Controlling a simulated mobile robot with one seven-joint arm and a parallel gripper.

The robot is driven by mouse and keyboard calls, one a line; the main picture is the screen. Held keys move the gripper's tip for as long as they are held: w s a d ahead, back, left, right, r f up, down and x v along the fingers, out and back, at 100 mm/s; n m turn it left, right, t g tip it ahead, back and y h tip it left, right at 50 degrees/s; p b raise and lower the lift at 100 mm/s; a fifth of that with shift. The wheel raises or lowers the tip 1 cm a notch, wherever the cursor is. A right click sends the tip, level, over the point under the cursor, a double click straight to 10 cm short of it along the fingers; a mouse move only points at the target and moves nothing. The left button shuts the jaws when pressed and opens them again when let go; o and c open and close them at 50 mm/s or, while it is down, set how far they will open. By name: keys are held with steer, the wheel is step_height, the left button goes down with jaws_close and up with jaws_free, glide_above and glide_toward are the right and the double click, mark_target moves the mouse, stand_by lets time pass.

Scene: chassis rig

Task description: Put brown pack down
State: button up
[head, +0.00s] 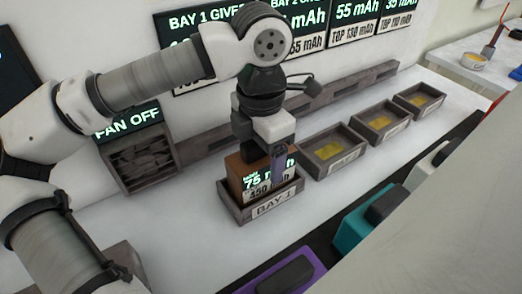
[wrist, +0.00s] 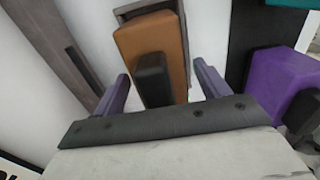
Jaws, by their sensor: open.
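The brown pack (head: 236,169) stands in the BAY 1 tray (head: 233,209), with a label reading 75 mAh on its front. My gripper (head: 272,158) is directly over the pack, pointing down. In the wrist view, the brown pack (wrist: 160,38) has a black handle (wrist: 152,80) on top. My open gripper (wrist: 160,75) has one purple finger on each side of the handle, with a visible gap on both sides. The pack's underside is hidden by the tray walls.
Three trays with yellow floors (head: 333,151) continue to the right of BAY 1. A fan box (head: 142,160) stands to the left under a FAN OFF sign. Purple (head: 290,276) and teal (head: 352,236) packs lie along the front. Bay signs hang behind my arm.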

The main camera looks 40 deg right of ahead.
step_height(320, 180, up, 12)
steer(key=shift+r, duration=0.15)
stand_by(0.5)
stand_by(0.5)
